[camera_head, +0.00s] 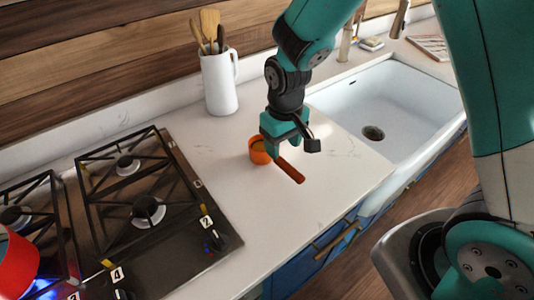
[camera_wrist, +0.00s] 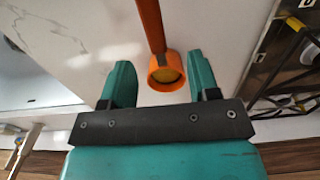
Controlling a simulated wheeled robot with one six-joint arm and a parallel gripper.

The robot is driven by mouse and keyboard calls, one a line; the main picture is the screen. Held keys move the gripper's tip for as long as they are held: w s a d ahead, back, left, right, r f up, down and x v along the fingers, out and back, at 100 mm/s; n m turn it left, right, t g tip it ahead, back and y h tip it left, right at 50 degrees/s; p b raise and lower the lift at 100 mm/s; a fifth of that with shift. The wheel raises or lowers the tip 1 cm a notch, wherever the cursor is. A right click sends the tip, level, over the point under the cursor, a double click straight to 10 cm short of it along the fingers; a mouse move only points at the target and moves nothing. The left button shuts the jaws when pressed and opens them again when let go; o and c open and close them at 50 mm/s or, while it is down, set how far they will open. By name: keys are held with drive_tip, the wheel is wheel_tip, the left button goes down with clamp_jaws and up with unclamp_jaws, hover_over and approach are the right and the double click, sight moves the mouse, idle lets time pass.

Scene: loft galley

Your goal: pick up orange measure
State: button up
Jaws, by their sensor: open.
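The orange measure is a small cup (camera_head: 258,152) with a long straight handle (camera_head: 291,171), lying on the white counter between the stove and the sink. My gripper (camera_head: 284,148) is open and empty, pointing down over the measure and hiding part of it where cup and handle meet. In the wrist view the cup (camera_wrist: 166,72) shows between my two teal fingers, with a yellowish inside, and the handle (camera_wrist: 151,25) runs up to the top edge. How far the fingertips are above the cup is hard to tell.
A black gas stove (camera_head: 138,205) with a lit blue flame and a red pot (camera_head: 15,262) is at the left. A white jug (camera_head: 219,84) of utensils stands behind my gripper. The white sink (camera_head: 385,105) is at the right. The counter's front is clear.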

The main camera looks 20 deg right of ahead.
sight(283, 163)
wheel_tip(283, 163, down, 5)
drive_tip(key=shift+r+p, duration=0.2)
drive_tip(key=shift+p, duration=0.2)
drive_tip(key=shift+w+d+f+p, duration=0.15)
drive_tip(key=shift+f+p, duration=0.45)
drive_tip(key=shift+f, duration=0.75)
drive_tip(key=shift+s+d+f+p, duration=0.15)
drive_tip(key=shift+f+p, duration=0.45)
drive_tip(key=shift+f, duration=0.7)
drive_tip(key=shift+w, duration=0.15)
clamp_jaws()
drive_tip(key=shift+r, duration=0.1)
